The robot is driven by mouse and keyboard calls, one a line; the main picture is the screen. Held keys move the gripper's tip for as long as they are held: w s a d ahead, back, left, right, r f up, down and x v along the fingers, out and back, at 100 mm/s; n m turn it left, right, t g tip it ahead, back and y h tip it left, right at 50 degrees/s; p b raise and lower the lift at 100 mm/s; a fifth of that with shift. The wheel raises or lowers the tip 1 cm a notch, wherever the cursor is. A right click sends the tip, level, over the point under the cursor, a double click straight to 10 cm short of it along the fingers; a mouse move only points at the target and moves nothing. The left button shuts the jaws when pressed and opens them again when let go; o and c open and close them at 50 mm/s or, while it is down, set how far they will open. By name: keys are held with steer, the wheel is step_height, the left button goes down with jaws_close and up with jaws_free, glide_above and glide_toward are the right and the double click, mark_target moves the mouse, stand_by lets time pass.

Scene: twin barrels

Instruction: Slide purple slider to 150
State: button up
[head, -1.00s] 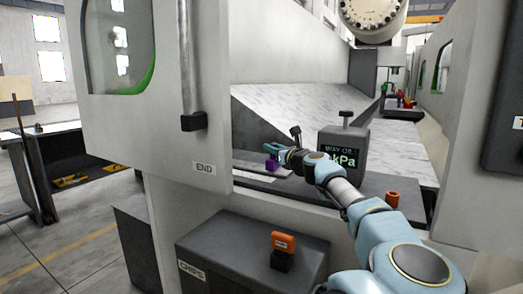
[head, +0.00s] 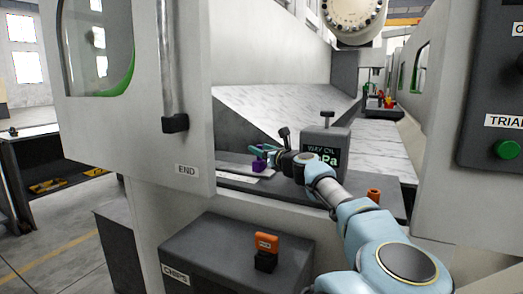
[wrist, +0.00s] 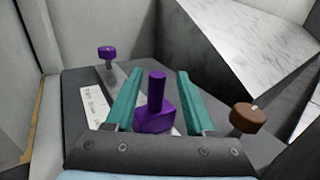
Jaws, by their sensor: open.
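In the wrist view a purple slider (wrist: 153,118) with a wide base and an upright post stands between the two teal fingers of my gripper (wrist: 159,72). The fingers are open, with a gap on both sides of the post. The slider also shows in the head view as a small purple block (head: 258,166) on the ledge, just below my gripper (head: 262,151). A pale scale label (wrist: 95,117) lies left of the slider; its numbers are too small to read. A second purple knob (wrist: 106,53) stands farther along the metal rail.
A brown knob (wrist: 247,119) is right of my fingers. A grey WAY OIL box (head: 325,140) with a kPa display, partly hidden by my arm, stands behind. An orange cylinder (head: 374,195) is on the ledge. The END door (head: 150,120) is at left.

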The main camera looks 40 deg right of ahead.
steer(key=s, duration=0.3)
steer(key=s+b, duration=0.1)
steer(key=s, duration=0.3)
steer(key=s+a+b, duration=0.1)
steer(key=s, duration=0.2)
steer(key=shift+s, duration=0.4)
